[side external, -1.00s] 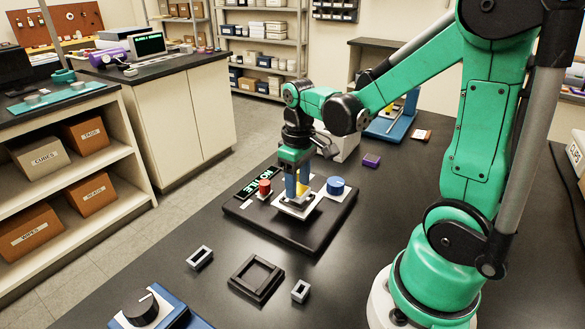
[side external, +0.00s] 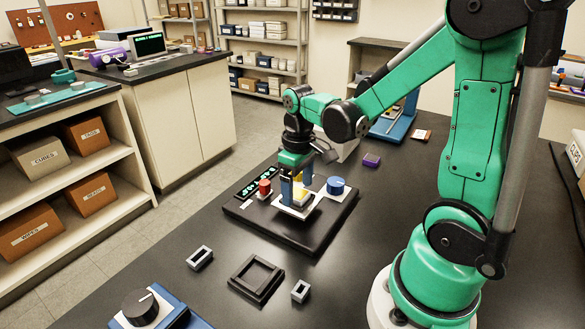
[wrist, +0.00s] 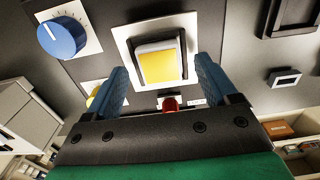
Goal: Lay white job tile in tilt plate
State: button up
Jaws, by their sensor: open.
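My gripper (side external: 297,193) has two blue fingers, open, over the black-based instrument. In the wrist view its fingertips (wrist: 161,70) stand apart on either side of a yellow square pad (wrist: 158,66) with a whitish edge. The pad sits in a dark recess in a white square plate (wrist: 122,30), also partly visible from the side (side external: 314,208). No gap-free contact between fingers and pad shows. I cannot tell for sure which part is the white job tile or the tilt plate. A black square frame (side external: 234,279) lies empty on the bench in front.
A blue knob (side external: 336,186) and a red button (side external: 264,187) flank my gripper on the instrument base (side external: 318,240). Two small grey frames (side external: 199,258) (side external: 300,291) and a dial box (side external: 140,308) stand in front. A purple block (side external: 371,160) lies behind right.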

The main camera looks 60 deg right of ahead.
jog(key=shift+r, duration=3.5)
jog(key=shift+r, duration=0.1)
notch_tip(320, 180, up, 6)
jog(key=f, duration=0.1)
send_over(298, 193)
jog(key=shift+r, duration=0.25)
jog(key=shift+a, duration=0.15)
jog(key=a+f+t, duration=0.5)
jog(key=a+t, duration=0.2)
jog(key=a, duration=0.1)
jog(key=shift+s+a, duration=0.15)
jog(key=shift+a, duration=0.25)
